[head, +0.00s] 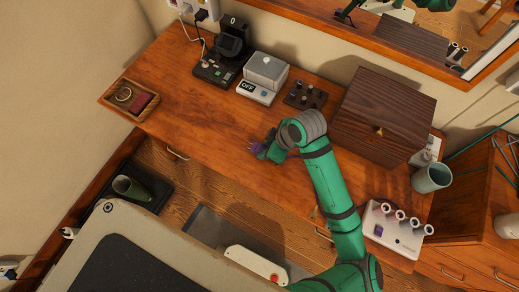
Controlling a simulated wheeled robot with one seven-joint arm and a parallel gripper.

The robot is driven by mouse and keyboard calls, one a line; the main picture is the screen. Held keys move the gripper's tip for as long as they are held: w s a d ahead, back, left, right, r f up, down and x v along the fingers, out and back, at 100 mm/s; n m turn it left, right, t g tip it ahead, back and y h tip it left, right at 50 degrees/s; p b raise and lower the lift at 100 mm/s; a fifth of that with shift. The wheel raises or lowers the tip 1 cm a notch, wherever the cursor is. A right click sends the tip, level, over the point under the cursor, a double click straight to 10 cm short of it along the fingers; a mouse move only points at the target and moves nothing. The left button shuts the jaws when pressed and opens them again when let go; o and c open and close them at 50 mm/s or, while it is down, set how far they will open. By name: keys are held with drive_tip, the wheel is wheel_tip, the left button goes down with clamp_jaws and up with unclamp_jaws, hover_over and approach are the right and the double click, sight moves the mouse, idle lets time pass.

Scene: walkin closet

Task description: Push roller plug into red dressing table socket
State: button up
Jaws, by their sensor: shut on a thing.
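My gripper (257,150) is low over the middle of the wooden dressing table (205,125), near its front edge. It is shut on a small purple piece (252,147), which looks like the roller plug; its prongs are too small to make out. The white roller set (392,236) with several upright rollers stands at the table's right front corner. My arm hides part of the table between them. A white socket block (205,5) is on the wall at the top left, with a black plug and a white plug in it. I cannot make out a red socket.
A dark wooden box (383,115) stands right of my gripper. A small knobbed panel (306,95), a grey-lidded box (265,70) and a black device (232,38) line the back. A wooden tray (128,98) is at left. The table's left middle is clear.

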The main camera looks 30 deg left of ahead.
drive_tip(key=shift+r, duration=2.3)
